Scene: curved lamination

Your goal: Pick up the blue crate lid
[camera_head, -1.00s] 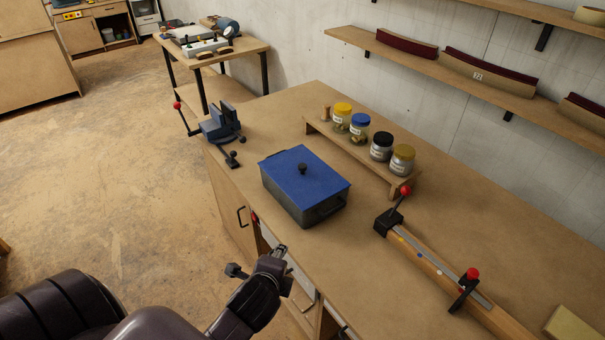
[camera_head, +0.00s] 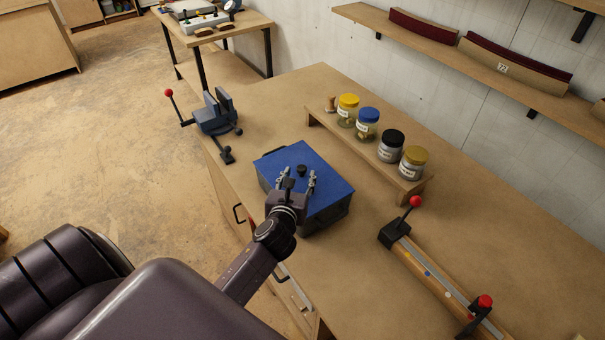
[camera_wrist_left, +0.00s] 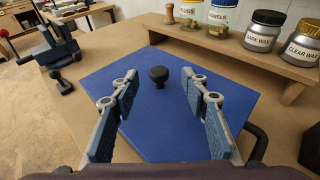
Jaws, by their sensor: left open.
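The blue crate lid (camera_head: 325,186) lies flat on a dark grey crate (camera_head: 328,222) on the workbench. A black knob (camera_head: 302,170) stands up from the middle of the lid. My left gripper (camera_head: 299,177) is over the near part of the lid, its fingers pointing at the knob. In the left wrist view the lid (camera_wrist_left: 180,125) fills the middle, and the knob (camera_wrist_left: 159,76) shows between and beyond the open fingers of my left gripper (camera_wrist_left: 160,88). The fingers look apart from the knob. My right gripper is not in view.
A low wooden riser (camera_head: 372,158) with several jars stands behind the crate. A blue vise (camera_head: 216,116) is at the bench's left end. A clamp jig with red-knobbed levers (camera_head: 435,270) lies to the right. Bare bench top lies between crate and jig.

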